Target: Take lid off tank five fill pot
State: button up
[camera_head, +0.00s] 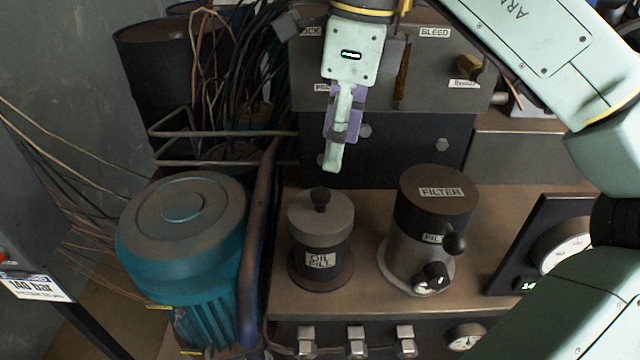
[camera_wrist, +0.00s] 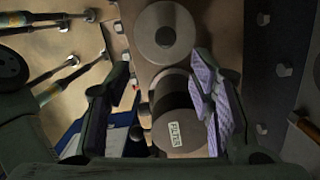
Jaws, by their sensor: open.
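The fill pot (camera_head: 324,265), labelled OIL FILL, stands on the brown bench top with its grey lid (camera_head: 333,221) and black knob (camera_head: 320,198) on top. In the wrist view the round lid (camera_wrist: 150,20) shows at the top, with its knob (camera_wrist: 165,36) in the middle. My gripper (camera_head: 335,160) points down, above and a little behind the pot, apart from it. In the wrist view my gripper (camera_wrist: 160,80) has its purple-padded fingers wide apart and nothing held. One finger mostly hides the other in the head view.
A FILTER canister (camera_head: 436,215) with a black knob and valve stands just right of the pot; it lies between my fingers in the wrist view (camera_wrist: 178,120). A rusty pipe (camera_head: 257,240) and teal motor (camera_head: 185,235) stand left. A dark block (camera_head: 400,150) is behind.

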send_over(321, 192)
jog(key=d, duration=0.2)
jog(key=f, duration=0.3)
jog(key=s+f, duration=0.1)
jog(key=f, duration=0.1)
jog(key=shift+a, duration=0.2)
jog(key=f, duration=0.1)
jog(key=a+f, duration=0.1)
jog(key=f, duration=0.1)
jog(key=w+f+p, duration=0.1)
jog(key=shift+a+f, duration=0.25)
jog(key=shift+f, duration=0.45)
jog(key=shift+c, duration=0.5)
grip_shut()
